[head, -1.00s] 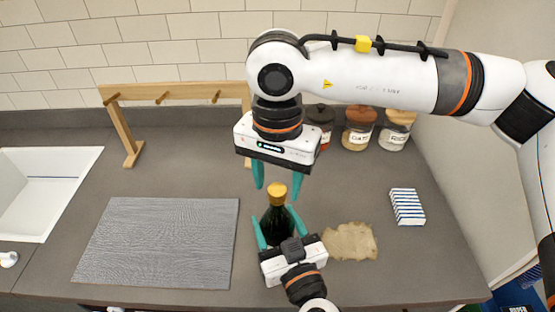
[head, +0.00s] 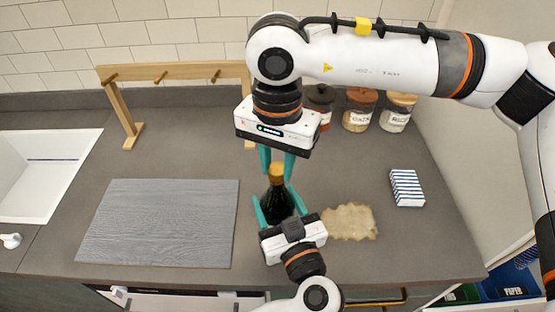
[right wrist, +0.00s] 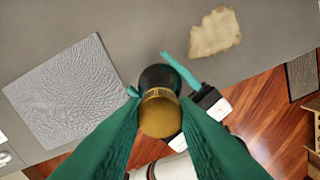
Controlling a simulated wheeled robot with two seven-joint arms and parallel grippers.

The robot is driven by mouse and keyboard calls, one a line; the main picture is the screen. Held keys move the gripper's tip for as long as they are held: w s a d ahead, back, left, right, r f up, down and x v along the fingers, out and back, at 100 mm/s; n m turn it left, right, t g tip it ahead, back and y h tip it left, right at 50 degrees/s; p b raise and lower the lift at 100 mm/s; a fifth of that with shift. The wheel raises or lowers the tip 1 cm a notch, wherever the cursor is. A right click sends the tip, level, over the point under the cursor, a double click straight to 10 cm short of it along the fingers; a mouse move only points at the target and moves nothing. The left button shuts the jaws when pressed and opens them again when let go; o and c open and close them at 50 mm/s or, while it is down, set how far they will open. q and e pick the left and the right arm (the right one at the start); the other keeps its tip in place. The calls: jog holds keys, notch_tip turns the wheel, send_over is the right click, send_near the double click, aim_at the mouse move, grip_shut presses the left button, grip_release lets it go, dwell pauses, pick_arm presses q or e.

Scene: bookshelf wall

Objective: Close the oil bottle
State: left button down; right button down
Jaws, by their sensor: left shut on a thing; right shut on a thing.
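The dark green oil bottle (head: 275,207) stands upright near the counter's front, right of the grey mat. Its golden-yellow cap (head: 276,172) sits at the top of the neck; whether it is fully seated cannot be told. My left gripper (head: 278,209) is shut around the bottle's body from the front. My right gripper (head: 277,168) points down from above, with its teal fingers on both sides of the cap. In the right wrist view, the cap (right wrist: 160,115) lies between the right gripper's fingers (right wrist: 160,100), with the dark bottle (right wrist: 160,78) beyond it.
A grey textured mat (head: 160,225) lies left, beside the sink (head: 40,180). A beige cloth (head: 350,221) and a blue-striped box (head: 407,187) lie right. A wooden peg rack (head: 170,74) and lidded jars (head: 360,112) stand behind. Bare counter separates mat and bottle.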

jog(key=m, duration=0.8)
jog(key=shift+m, duration=0.4)
jog(key=m, duration=0.9)
jog(key=c, duration=1)
grip_release()
jog(key=shift+c, duration=0.2)
notch_tip(320, 180, up, 12)
